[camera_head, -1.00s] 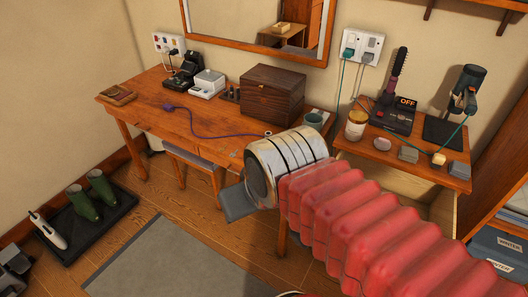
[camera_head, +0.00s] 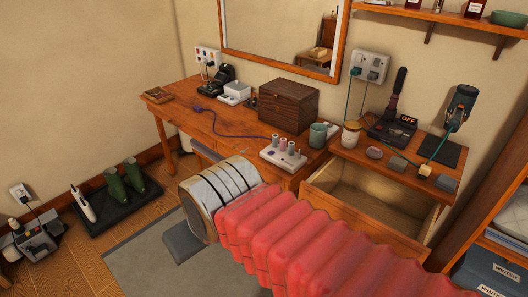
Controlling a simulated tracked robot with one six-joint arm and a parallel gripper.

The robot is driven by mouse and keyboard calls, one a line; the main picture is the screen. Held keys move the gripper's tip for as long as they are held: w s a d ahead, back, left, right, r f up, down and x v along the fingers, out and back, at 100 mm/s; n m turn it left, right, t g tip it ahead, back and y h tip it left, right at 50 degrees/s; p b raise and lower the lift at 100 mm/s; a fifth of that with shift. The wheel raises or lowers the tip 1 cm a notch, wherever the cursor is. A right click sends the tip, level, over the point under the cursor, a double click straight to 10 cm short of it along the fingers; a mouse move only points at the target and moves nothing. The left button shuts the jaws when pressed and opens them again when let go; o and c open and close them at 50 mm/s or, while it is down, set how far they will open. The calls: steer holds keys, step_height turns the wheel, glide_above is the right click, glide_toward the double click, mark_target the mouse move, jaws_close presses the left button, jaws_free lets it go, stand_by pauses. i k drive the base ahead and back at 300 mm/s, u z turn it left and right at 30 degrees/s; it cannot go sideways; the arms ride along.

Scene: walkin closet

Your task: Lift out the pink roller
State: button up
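A white roller stand (camera_head: 271,157) sits near the front edge of the wooden dressing table (camera_head: 205,122), with several small upright rollers in it. One roller looks pinkish (camera_head: 283,144); at this size I cannot be sure of its colour. My arm reaches in from the lower right. My gripper (camera_head: 182,243) shows only as a dark flat piece beyond the silver wrist, low over the grey rug, left of and below the stand. It is well apart from the rollers. Its fingertips are mostly hidden, so I cannot see whether it is open.
A green cup (camera_head: 318,135) stands just right of the stand, and a wooden box (camera_head: 288,106) behind it. A purple cord (camera_head: 232,131) lies to the left. An open drawer (camera_head: 365,218) juts out at right, below a side top with a hair dryer (camera_head: 460,108).

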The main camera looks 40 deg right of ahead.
mark_target(283, 141)
steer(key=u, duration=0.1)
steer(key=k, duration=0.25)
steer(key=u, duration=0.05)
steer(key=i, duration=1.15)
steer(key=z, duration=0.5)
steer(key=i, duration=0.75)
steer(key=z, duration=0.9)
steer(key=i, duration=1.05)
steer(key=z, duration=0.5)
